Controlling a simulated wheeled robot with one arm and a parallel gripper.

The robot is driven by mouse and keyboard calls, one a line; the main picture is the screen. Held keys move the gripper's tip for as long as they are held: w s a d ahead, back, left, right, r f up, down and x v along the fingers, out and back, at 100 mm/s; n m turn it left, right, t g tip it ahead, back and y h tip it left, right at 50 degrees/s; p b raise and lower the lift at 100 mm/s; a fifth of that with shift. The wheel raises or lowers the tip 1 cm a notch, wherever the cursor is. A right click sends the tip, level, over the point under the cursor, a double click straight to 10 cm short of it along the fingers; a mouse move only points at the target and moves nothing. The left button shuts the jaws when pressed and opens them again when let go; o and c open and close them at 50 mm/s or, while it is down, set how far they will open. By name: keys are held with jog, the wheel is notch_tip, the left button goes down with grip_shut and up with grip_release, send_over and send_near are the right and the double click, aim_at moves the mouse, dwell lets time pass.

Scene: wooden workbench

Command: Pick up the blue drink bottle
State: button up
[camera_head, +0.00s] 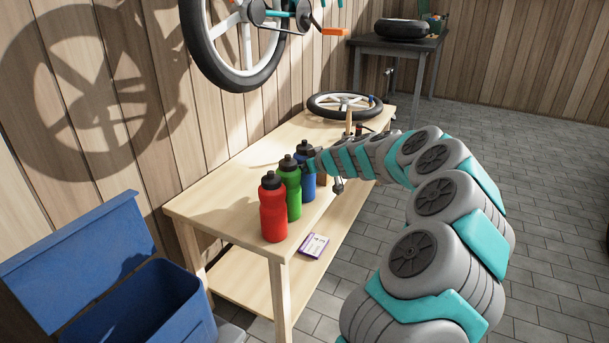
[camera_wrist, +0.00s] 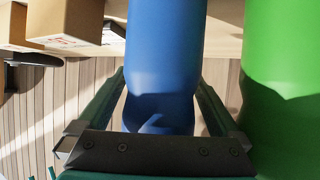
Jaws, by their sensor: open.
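The blue drink bottle (camera_head: 308,187) stands upright on the wooden workbench, the farthest of three bottles in a row, with a black cap. My gripper (camera_head: 313,163) is at its upper part, coming from the right. In the wrist view the blue bottle (camera_wrist: 163,55) fills the middle, between the two fingers of my gripper (camera_wrist: 160,82). The fingers are open, one on each side of it. A gap shows beside the right finger; I cannot tell whether the left finger touches.
The green bottle (camera_head: 290,188) stands close beside the blue one, and the red bottle (camera_head: 273,210) is nearest. The green bottle (camera_wrist: 285,90) is close to the right finger. Cardboard boxes (camera_wrist: 80,20) show at the wrist view's upper left. A wheel (camera_head: 344,105) lies farther back on the workbench (camera_head: 225,178).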

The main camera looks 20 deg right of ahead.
grip_shut()
dwell(0.8)
